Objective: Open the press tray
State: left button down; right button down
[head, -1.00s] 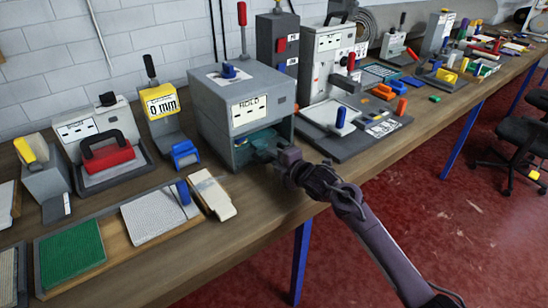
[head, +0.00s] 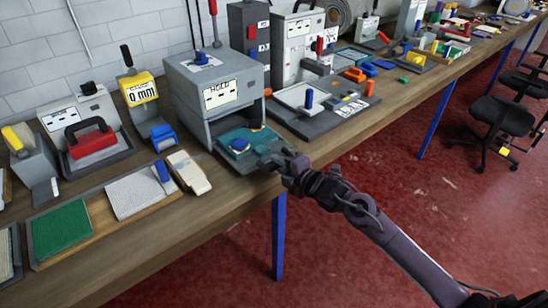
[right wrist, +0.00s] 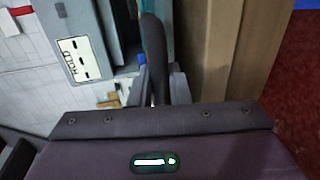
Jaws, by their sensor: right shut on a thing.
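The grey press (head: 213,83) with a "HOLD" label stands on the bench in the head view; it also shows at the left in the right wrist view (right wrist: 105,30). Its teal press tray (head: 264,138) sticks out of the front opening, with a small blue piece (head: 240,146) on it. My right gripper (head: 270,161) is shut at the tray's front edge, on its handle. The jaws cover most of the handle. My left gripper is not in view.
A pale block (head: 188,172) lies left of the tray. A grey platform (head: 325,122) with a blue-handled piece stands right of the press. The bench's front edge runs close below the tray, with open floor beyond.

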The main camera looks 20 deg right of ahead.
jog(key=shift+v, duration=0.9)
jog(key=shift+f, duration=0.2)
jog(key=c, duration=1.4)
grip_release()
jog(key=v, duration=0.7)
jog(key=shift+s+b, duration=0.35)
jog(key=shift+b, duration=0.1)
jog(key=shift+d, duration=0.15)
